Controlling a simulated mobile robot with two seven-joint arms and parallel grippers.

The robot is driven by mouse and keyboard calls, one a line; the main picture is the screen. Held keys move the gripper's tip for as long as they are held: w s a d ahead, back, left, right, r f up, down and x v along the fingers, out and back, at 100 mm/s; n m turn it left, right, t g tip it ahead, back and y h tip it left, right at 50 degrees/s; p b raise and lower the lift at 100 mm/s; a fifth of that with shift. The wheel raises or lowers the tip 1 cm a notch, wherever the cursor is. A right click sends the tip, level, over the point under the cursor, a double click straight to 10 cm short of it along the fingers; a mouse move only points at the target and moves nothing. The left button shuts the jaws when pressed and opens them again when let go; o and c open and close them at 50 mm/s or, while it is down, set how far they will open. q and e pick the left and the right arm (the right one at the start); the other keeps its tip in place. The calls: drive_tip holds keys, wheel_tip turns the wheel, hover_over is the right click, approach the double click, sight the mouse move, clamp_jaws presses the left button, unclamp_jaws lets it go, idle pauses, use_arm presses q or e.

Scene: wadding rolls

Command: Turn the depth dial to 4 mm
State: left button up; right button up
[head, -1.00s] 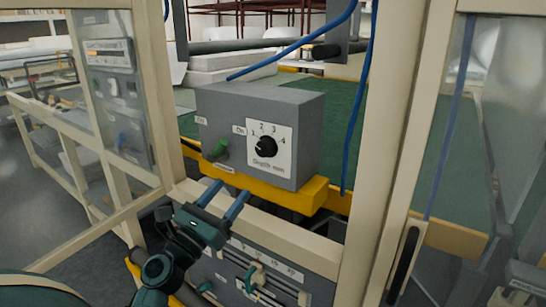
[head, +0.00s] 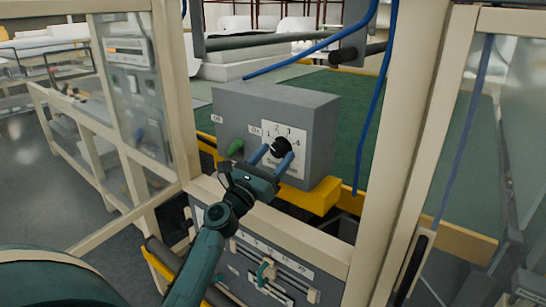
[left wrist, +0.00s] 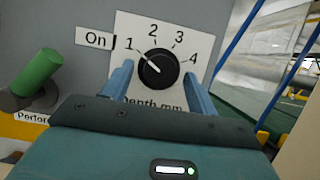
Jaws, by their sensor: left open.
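The black depth dial (head: 281,147) is on a white plate marked 1 to 4 on the front of a grey control box (head: 228,108). In the left wrist view, the white line on the dial (left wrist: 158,69) points up and left, at about the 1. The 4 is at the right of the scale. My left gripper (head: 273,157) is open in front of the plate. Its two blue fingers stand to the lower left and lower right of the dial, with gaps; I cannot tell how far their tips are from the plate. My right gripper is not in view.
A green switch (head: 236,147) sticks out left of the dial, beside an "On" label. A yellow ledge (head: 312,196) is under the box. Cream frame posts (head: 405,150) stand on both sides, and a blue cable (head: 375,110) hangs at the right. A slider panel (head: 275,265) is below.

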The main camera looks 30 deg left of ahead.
use_arm(q)
drive_tip(key=shift+c, duration=0.2)
drive_tip(key=c, duration=0.9)
drive_tip(key=shift+c, duration=0.2)
